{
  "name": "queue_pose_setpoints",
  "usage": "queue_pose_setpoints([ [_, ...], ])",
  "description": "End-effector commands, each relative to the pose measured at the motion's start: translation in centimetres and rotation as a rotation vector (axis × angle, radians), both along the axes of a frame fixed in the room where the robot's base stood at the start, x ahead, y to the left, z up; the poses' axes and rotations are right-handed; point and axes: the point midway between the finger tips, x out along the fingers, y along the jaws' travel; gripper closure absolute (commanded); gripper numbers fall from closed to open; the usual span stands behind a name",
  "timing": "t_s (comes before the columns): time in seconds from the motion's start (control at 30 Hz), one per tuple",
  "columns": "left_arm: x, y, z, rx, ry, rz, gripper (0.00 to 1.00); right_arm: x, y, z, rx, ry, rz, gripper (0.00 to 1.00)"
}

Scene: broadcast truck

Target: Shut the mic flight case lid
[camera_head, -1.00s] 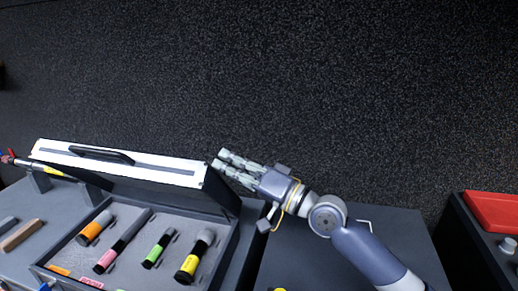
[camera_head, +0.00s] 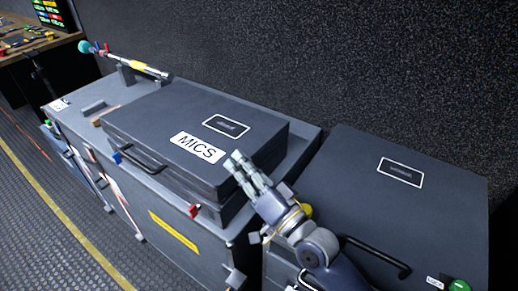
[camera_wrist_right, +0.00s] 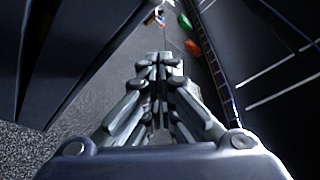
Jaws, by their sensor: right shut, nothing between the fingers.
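The mic flight case (camera_head: 150,158) lies on a grey cabinet in the head view. Its dark lid (camera_head: 240,122), with a white MICS label (camera_head: 197,148), is down flat over the base, and the mics inside are hidden. A black handle (camera_head: 140,160) is on its front side. My right gripper (camera_head: 245,168) is shut and empty, at the right front corner of the lid; whether it touches the lid cannot be told. In the right wrist view the shut fingers (camera_wrist_right: 160,70) point ahead between dark surfaces. My left gripper is not in view.
A second dark case (camera_head: 440,205) stands to the right, close to my right arm. A desk (camera_head: 40,45) with controls is at far left. The floor (camera_head: 45,185) at left is clear.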

Motion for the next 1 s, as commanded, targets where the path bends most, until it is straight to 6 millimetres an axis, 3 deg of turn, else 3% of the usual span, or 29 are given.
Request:
queue_pose_setpoints([
  [0.2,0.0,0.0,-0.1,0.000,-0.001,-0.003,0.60,-0.3,1.2,-1.0,0.002,0.001,0.000,1.00],
  [0.47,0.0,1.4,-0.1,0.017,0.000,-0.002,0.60,-0.3,1.3,-1.1,0.001,0.001,0.000,1.00],
  [0.7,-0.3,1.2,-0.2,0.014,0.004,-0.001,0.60,-0.3,1.3,-1.0,0.001,0.000,0.000,1.00],
  [0.87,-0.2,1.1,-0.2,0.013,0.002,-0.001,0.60,-0.3,1.3,0.5,0.006,-0.001,0.000,1.00],
  [1.0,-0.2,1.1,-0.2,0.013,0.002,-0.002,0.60,-0.3,1.4,3.0,0.007,-0.003,0.000,1.00],
])
